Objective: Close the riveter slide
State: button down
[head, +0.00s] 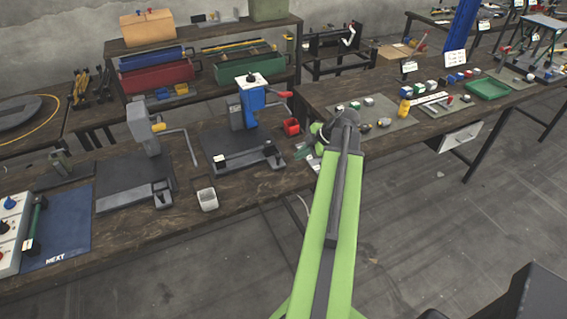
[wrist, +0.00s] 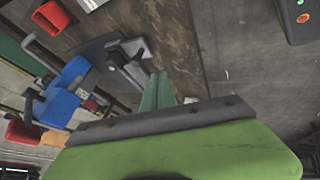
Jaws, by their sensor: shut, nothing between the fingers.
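A blue riveter (head: 252,104) with a white top and a red-handled lever stands on the bench in the head view. Its dark base plate (head: 240,158) carries a small grey slide block (head: 270,151) at the right end. In the wrist view the blue riveter (wrist: 64,97) is at the left, and the grey slide block (wrist: 127,66) lies just left of my fingertips. My gripper (wrist: 160,82) has green fingers, shut and empty. In the head view my gripper (head: 305,154) is right of the base plate, partly behind my arm. I cannot tell whether it touches the block.
A grey riveter (head: 143,128) with a yellow-knobbed lever stands left of the blue one. A small red bin (head: 291,127) is close behind my gripper. A light container (head: 207,198) sits at the bench's front edge. Small parts lie on a grey mat (head: 393,108) at right.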

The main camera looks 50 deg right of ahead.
jog(key=b+x, duration=0.6)
jog(key=x, duration=0.1)
jog(key=d+b+x, duration=0.1)
jog(key=b+x, duration=0.2)
jog(key=shift+s+f, duration=0.2)
jog(key=shift+f, duration=0.25)
jog(key=w, duration=0.1)
jog(key=w+d+r+p, duration=0.1)
jog(key=shift+w, duration=0.25)
jog(key=shift+w+d, duration=0.2)
jog(key=shift+w, duration=0.35)
